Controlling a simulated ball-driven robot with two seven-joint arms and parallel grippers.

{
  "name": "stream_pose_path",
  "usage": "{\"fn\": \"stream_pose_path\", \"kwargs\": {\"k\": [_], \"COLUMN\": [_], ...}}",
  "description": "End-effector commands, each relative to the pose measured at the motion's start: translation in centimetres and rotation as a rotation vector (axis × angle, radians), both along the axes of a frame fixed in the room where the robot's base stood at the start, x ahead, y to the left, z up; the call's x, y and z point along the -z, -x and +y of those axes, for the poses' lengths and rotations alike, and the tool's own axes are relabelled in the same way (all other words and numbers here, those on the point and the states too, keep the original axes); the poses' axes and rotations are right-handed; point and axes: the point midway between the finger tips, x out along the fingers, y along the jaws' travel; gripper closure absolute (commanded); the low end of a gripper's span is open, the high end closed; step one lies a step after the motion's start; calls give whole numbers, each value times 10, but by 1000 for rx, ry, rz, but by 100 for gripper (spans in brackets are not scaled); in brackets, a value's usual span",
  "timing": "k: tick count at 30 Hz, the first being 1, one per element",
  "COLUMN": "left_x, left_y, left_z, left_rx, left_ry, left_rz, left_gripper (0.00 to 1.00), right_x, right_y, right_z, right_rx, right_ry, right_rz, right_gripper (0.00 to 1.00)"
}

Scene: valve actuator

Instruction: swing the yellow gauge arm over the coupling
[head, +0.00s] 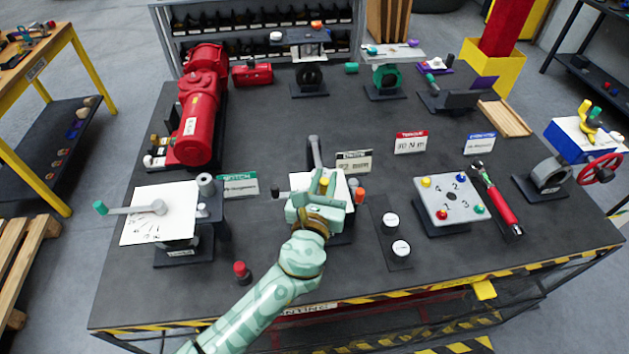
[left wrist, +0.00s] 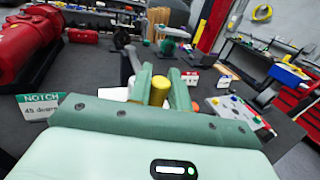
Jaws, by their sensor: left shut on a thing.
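My left gripper (head: 322,188) is over the middle station on the bench, its arm coming up from the front edge. Its fingers are shut on a yellow upright piece (head: 324,184), which I take to be part of the yellow gauge arm. In the left wrist view this yellow cylinder (left wrist: 159,91) stands between the two green fingers (left wrist: 160,95). The rest of the gauge arm is hidden by the gripper. A white plate (head: 300,182) and a grey lever (head: 314,152) show beside and behind the gripper. I cannot make out the coupling. My right gripper is not in view.
A station with a white dial plate (head: 150,222) stands to the left. A red pump (head: 200,110) is at the back left. Two white round caps on a dark strip (head: 397,232), a numbered plate (head: 452,215) and a red-handled wrench (head: 500,205) lie to the right.

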Motion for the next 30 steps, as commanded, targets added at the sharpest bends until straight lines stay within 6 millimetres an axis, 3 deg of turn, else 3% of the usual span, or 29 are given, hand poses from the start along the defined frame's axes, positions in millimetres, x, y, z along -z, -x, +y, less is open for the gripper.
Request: {"fn": "stream_pose_path", "kwargs": {"k": [15,16,18,30], "left_x": [0,0,0,1], "left_y": [0,0,0,9], "left_z": [-5,-5,-5,-2], "left_rx": [5,5,5,3], "left_ry": [3,3,3,1], "left_rz": [1,1,1,2], "left_gripper": [100,78,61,61], "right_x": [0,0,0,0], "right_y": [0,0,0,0], "right_z": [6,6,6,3], "right_rx": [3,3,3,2], "right_ry": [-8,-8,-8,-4], "right_rz": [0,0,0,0], "right_gripper": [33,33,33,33]}}
